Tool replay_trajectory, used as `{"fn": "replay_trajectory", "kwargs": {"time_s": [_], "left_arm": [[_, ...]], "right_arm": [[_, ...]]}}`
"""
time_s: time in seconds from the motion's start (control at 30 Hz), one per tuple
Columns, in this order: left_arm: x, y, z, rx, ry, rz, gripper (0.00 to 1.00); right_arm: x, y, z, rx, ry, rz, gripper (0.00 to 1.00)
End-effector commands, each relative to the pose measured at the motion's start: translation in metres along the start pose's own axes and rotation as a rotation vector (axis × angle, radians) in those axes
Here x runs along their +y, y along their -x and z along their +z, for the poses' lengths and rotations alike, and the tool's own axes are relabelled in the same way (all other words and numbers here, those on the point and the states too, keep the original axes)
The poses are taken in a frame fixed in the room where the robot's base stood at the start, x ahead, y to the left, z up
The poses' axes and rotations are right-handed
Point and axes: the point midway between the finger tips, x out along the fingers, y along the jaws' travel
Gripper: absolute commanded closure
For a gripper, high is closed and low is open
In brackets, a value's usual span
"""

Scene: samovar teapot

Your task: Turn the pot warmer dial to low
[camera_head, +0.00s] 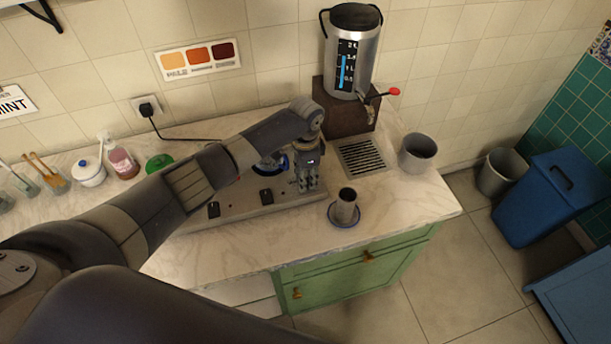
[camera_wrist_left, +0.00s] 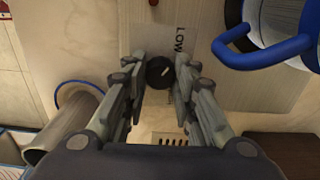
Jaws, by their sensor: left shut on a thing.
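The pot warmer (camera_head: 240,208) is a beige-grey unit on the marble counter. Its black round dial (camera_wrist_left: 160,72) shows in the left wrist view between my fingertips, with a pale pointer line on it. The word LOW (camera_wrist_left: 180,40) is printed on the panel just above and right of the dial. My left gripper (camera_head: 308,184) is at the right end of the warmer, pointing down, and is shut on the dial; it also shows in the left wrist view (camera_wrist_left: 160,80). In the head view the gripper hides the dial. My right gripper is not in view.
A blue-trimmed pot (camera_wrist_left: 280,25) stands on the warmer, close to my gripper. A metal cup (camera_head: 345,205) on a blue-rimmed saucer stands in front and right. A samovar (camera_head: 352,50) on a wooden stand, a drip grille (camera_head: 362,157) and a grey bucket (camera_head: 417,152) are beyond.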

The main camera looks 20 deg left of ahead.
Motion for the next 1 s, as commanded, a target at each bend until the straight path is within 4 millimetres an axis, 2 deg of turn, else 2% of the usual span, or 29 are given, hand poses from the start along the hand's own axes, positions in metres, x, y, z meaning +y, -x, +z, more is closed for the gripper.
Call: {"fn": "replay_trajectory", "kwargs": {"time_s": [0.23,0.27,0.33,0.73,0.87,1.0], "left_arm": [[-0.001,0.000,0.000,0.001,0.002,-0.001,0.98],[-0.001,0.000,0.000,0.001,0.002,-0.001,0.68],[-0.001,0.000,0.000,0.001,0.002,-0.001,0.53],[-0.001,0.005,-0.001,0.003,0.000,-0.001,0.53],[-0.001,0.022,-0.002,0.006,0.000,-0.003,0.53],[-0.002,0.052,-0.001,0.005,0.000,-0.004,0.53]], "right_arm": [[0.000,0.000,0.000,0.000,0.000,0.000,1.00],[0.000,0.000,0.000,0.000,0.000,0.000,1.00],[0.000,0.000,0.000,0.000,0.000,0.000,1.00],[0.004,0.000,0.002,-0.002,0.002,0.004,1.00],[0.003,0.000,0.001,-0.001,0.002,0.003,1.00],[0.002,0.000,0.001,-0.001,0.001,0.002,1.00]]}}
